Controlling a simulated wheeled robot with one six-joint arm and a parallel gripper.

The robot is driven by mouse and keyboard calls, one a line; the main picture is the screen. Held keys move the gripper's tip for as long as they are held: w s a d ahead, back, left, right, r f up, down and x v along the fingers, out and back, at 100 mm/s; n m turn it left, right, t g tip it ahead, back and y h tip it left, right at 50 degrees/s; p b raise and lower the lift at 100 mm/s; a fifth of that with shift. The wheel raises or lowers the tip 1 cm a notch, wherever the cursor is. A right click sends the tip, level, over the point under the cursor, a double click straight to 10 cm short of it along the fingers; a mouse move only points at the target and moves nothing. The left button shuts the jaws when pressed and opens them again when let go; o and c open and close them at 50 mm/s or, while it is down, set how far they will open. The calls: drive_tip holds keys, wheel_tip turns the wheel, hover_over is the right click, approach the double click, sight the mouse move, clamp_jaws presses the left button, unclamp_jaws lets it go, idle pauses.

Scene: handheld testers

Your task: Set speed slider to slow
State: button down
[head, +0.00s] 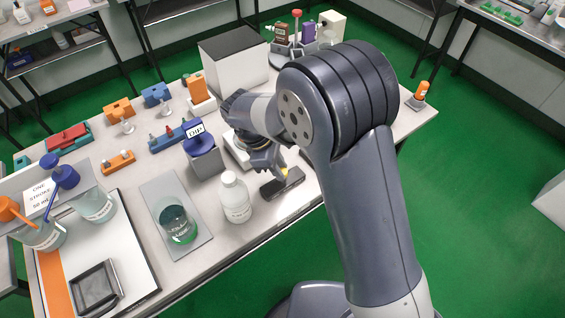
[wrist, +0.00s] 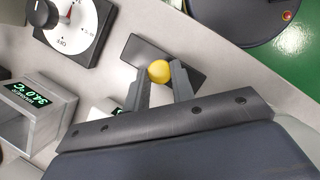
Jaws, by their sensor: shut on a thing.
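The slider is a dark flat block (head: 292,184) near the front edge of the bench, with a round yellow knob (head: 284,172). In the wrist view the block is a dark plate (wrist: 185,73) and the yellow knob (wrist: 159,71) stands between my fingertips. My gripper (head: 279,171) reaches down to the block, and its fingers (wrist: 161,83) are shut on the knob. The knob is near the middle of the plate's visible length. No slow or fast marking is legible, and the fingers hide part of the plate.
A white bottle (head: 236,200) stands just left of the block, with a beaker (head: 178,226) farther left. A dial panel (wrist: 82,30) and a box with a green temperature display (wrist: 36,108) are close by. The bench edge lies just in front.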

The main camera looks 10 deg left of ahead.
drive_tip(key=c, duration=1.2)
unclamp_jaws()
drive_tip(key=v, duration=1)
drive_tip(key=shift+r, duration=0.4)
drive_tip(key=x, duration=1.1)
drive_tip(key=shift+w+d+f, duration=0.1)
drive_tip(key=shift+w+f, duration=0.05)
drive_tip(key=shift+w, duration=0.2)
drive_tip(key=shift+w+r, duration=0.25)
drive_tip(key=shift+r, duration=0.65)
drive_tip(key=shift+s+a+r, duration=0.1)
drive_tip(key=shift+a+r, duration=0.2)
drive_tip(key=shift+r, duration=0.1)
